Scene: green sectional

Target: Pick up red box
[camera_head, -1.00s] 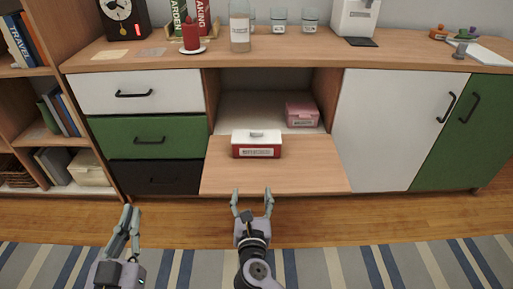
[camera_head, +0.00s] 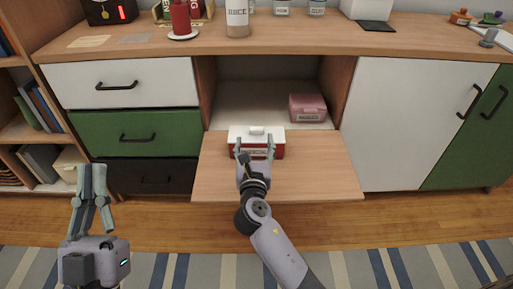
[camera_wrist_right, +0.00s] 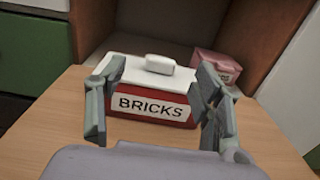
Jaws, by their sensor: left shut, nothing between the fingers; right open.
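The red box (camera_head: 277,152) has a white lid with a small handle and stands on the lowered wooden door panel of the open compartment. In the right wrist view the red box (camera_wrist_right: 158,104) shows a "BRICKS" label on its front. My right gripper (camera_head: 256,148) is open in front of it, its fingers to the left and right of the box's front with nothing held; I cannot tell whether they touch it. My left gripper (camera_head: 92,168) is shut and empty, low at the left, in front of the drawers.
A pink box (camera_head: 307,108) sits inside the compartment, behind and right of the red box; it also shows in the right wrist view (camera_wrist_right: 216,66). The lowered panel (camera_head: 325,170) has free room to the right. A bottle (camera_head: 237,18) and a red candle (camera_head: 181,18) stand on the cabinet top.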

